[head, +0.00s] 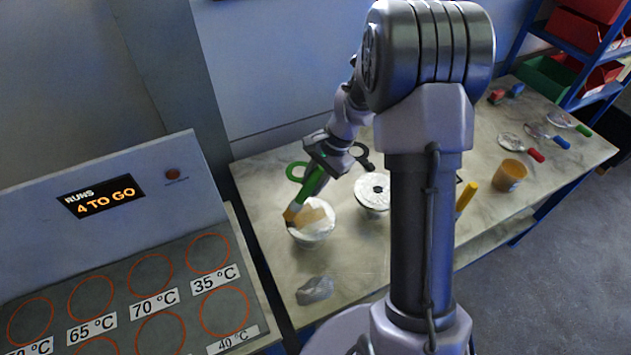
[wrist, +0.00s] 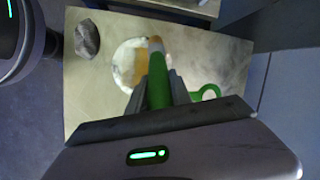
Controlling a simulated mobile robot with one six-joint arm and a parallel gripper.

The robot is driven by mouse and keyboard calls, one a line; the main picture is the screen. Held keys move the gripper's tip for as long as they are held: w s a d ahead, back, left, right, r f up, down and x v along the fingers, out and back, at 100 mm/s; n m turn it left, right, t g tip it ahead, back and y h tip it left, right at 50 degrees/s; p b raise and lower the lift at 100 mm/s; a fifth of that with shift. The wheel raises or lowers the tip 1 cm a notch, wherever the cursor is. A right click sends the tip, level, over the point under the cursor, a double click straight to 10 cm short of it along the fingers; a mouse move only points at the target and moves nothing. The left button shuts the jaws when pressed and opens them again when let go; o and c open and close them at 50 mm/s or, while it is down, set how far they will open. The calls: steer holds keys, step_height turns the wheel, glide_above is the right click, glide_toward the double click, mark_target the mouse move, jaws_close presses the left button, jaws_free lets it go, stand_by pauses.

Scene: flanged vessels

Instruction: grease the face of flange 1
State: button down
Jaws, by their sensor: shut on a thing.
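My gripper (head: 322,166) is shut on the green handle of a brush (head: 307,190). The brush slants down, with its tan bristle end at the left side of a round, pale flanged vessel (head: 312,236). A tan patch covers part of this vessel's face. In the wrist view the brush (wrist: 158,84) runs forward from my gripper (wrist: 158,98) over the pale round face (wrist: 127,66). I cannot tell whether the bristles touch it. A second round flange (head: 372,188) with a dark centre stands behind and to the right, partly hidden by my arm. I can read no flange numbers.
A crumpled grey lump (head: 315,290) lies at the bench's front. A green ring (head: 296,171) is beside my gripper. An amber pot (head: 510,175) and a yellow handle (head: 467,196) are right of my arm, with several coloured-handled tools beyond. A panel reading "4 TO GO" (head: 101,197) stands left.

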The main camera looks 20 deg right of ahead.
mark_target(313, 174)
step_height(313, 174, up, 4)
steer(key=p, duration=0.2)
steer(key=shift+d+p, duration=0.1)
steer(key=shift+p, duration=0.25)
steer(key=shift+r+p, duration=0.55)
steer(key=shift+r, duration=0.2)
steer(key=shift+r+p, duration=0.9)
steer(key=shift+r, duration=0.4)
steer(key=s+a+r+h+p, duration=0.2)
steer(key=s+a+r+p, duration=0.3)
steer(key=p, duration=0.7)
steer(key=shift+h, duration=0.4)
steer(key=f+b, duration=0.1)
steer(key=d+f+b, duration=0.1)
steer(key=f, duration=0.1)
steer(key=d+f+b, duration=0.1)
steer(key=shift+w+d+f, duration=0.15)
steer(key=shift+w+f, duration=0.1)
steer(key=shift+w, duration=0.15)
